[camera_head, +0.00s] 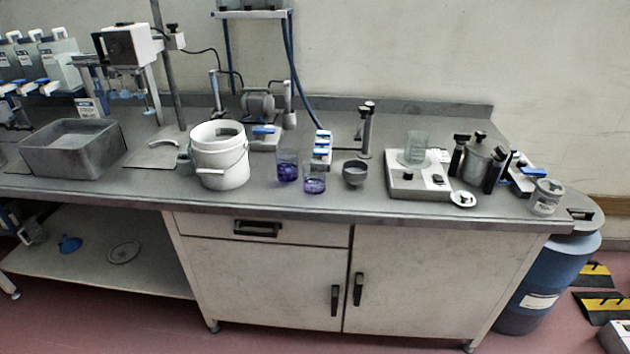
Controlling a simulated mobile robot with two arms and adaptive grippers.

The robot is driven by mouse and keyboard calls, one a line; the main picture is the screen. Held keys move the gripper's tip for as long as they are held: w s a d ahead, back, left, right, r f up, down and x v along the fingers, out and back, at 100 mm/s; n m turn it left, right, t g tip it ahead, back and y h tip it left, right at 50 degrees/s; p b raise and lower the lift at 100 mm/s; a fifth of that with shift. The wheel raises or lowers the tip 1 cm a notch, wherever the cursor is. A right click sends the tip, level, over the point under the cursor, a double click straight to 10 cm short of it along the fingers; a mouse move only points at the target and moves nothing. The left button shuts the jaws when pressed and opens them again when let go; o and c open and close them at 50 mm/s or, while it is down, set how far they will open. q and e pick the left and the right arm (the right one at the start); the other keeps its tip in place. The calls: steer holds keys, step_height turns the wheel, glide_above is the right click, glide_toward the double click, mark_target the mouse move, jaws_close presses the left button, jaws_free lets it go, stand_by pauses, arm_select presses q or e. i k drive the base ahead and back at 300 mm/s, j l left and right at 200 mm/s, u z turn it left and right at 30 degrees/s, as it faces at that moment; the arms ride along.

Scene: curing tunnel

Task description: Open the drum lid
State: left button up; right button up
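A blue drum (548,285) with a white label stands on the floor at the right end of the bench. Its grey lid (586,225) shows at the top, beside the bench corner, with a dark part on it that may be a handle. The lid appears to sit on the drum. The bench end hides the left part of the lid and the upper left of the drum. Neither of my grippers is in view.
The bench (400,208) holds a white bucket (220,170), beakers with purple liquid (287,170), a hotplate (418,184), a metal pot (478,165) and a small labelled can (546,197) near the drum. Yellow-black floor pieces (600,304) and a white box (614,337) lie right of the drum.

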mark_target(588, 215)
steer(key=z, duration=1.3)
steer(key=i+l+u, duration=0.55)
steer(key=i, duration=0.25)
